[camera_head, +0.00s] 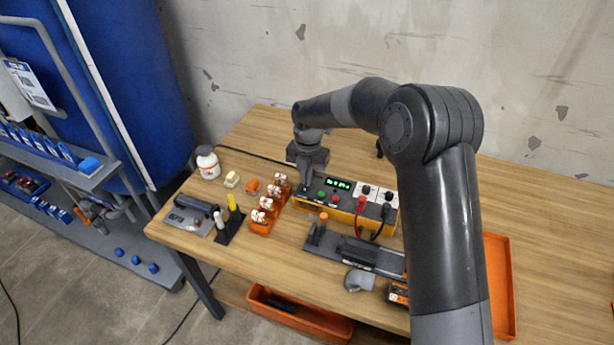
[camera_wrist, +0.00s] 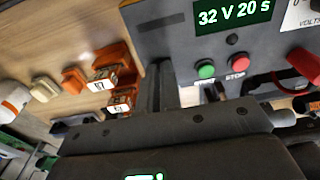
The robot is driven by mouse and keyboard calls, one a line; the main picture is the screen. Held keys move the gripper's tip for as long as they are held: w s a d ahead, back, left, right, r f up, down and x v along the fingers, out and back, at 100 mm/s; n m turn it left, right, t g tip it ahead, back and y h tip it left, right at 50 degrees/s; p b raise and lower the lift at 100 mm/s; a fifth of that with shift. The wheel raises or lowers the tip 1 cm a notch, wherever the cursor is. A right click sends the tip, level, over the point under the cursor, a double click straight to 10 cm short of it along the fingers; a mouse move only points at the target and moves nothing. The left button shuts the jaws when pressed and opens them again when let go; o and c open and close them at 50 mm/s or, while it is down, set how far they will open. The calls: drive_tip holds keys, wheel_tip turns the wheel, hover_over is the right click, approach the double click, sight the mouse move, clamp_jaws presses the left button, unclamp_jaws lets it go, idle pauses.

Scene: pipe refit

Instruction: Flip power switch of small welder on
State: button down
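The small welder (camera_head: 345,200) is a yellow box with a dark top panel on the wooden table. Its display (camera_head: 338,184) is lit green and reads "32 V 20 s" in the wrist view (camera_wrist: 232,14). A green button (camera_wrist: 206,69) and a red STOP button (camera_wrist: 238,62) sit below the display. I cannot clearly make out the power switch; it may be hidden by my gripper. My gripper (camera_head: 306,182) points down at the welder's left end. In the wrist view its fingers (camera_wrist: 161,85) look together, with nothing seen between them, by the panel's left edge.
Orange blocks with white fittings (camera_head: 268,205) stand just left of the welder. Red and black cables (camera_head: 361,208) plug into its right side. A dark clamp fixture (camera_head: 355,255) lies in front. An orange tray (camera_head: 498,285) is at right. The table behind the welder looks mostly clear.

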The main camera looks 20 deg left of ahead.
drive_tip(key=shift+d+f, duration=0.45)
drive_tip(key=shift+f, duration=0.15)
drive_tip(key=shift+s+a+r, duration=0.1)
drive_tip(key=shift+s, duration=0.65)
drive_tip(key=shift+r, duration=0.2)
wheel_tip(320, 180, up, 13)
drive_tip(key=w, duration=0.2)
drive_tip(key=s+d+r+m+t, duration=0.2)
drive_tip(key=s+d+r+m, duration=0.1)
drive_tip(key=d+r+m, duration=0.7)
drive_tip(key=s+d+r+m+t, duration=0.1)
drive_tip(key=s+d+r+m, duration=0.2)
drive_tip(key=s+d+m, duration=0.65)
drive_tip(key=s+d+r+m+t, duration=0.2)
drive_tip(key=s+d+m, duration=0.45)
drive_tip(key=d, duration=0.65)
drive_tip(key=s+d+f+m+t, duration=0.1)
drive_tip(key=s+d+f+m, duration=0.2)
drive_tip(key=s+d+m, duration=0.3)
drive_tip(key=s+m, duration=0.2)
drive_tip(key=m, duration=0.2)
drive_tip(key=shift+s, duration=0.25)
